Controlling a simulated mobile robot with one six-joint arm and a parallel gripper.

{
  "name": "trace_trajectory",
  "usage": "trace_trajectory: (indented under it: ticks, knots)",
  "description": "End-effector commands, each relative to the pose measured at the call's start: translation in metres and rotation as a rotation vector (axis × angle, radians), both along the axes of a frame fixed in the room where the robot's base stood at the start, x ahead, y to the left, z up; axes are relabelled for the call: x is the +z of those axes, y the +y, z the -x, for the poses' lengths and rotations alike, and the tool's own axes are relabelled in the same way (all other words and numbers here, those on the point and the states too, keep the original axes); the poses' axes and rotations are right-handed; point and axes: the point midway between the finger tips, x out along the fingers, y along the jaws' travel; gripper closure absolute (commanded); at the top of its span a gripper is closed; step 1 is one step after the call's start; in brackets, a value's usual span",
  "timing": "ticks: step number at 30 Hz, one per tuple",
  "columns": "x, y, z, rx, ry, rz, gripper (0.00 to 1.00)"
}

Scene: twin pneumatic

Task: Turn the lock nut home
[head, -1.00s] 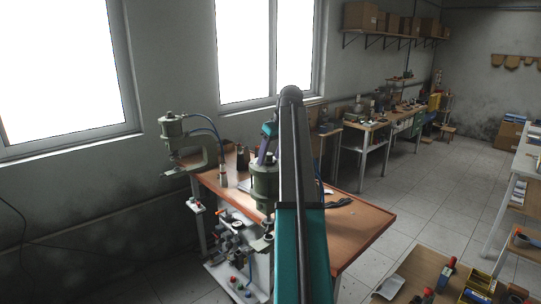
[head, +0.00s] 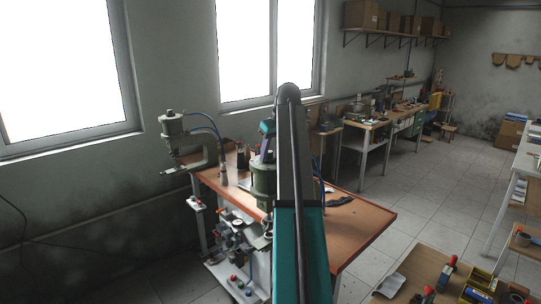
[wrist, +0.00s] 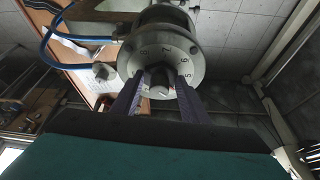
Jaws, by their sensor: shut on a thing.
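In the wrist view, a round pale grey dial (wrist: 158,42) with dark numbers on its face is right in front of my gripper (wrist: 158,88). The lock nut (wrist: 158,80) appears as a small dark metal piece at the dial's middle, between my two fingers. My gripper is shut on it, one finger on each side. In the head view, the grey-green press (head: 263,180) stands on the near bench, partly hidden behind my arm.
A second press (head: 172,127) with blue hoses stands at the left end of the wooden bench (head: 352,228). A dark tool (head: 340,201) lies on the bench's right part. Valves and fittings (head: 238,245) hang below its front.

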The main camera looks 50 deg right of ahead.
Motion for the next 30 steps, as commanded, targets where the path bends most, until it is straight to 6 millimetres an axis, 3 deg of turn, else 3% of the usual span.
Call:
trace_trajectory:
  ticks: [30]
  knots:
    - [-0.0004,0.0074,-0.0057,-0.808,0.001,0.001,0.82]
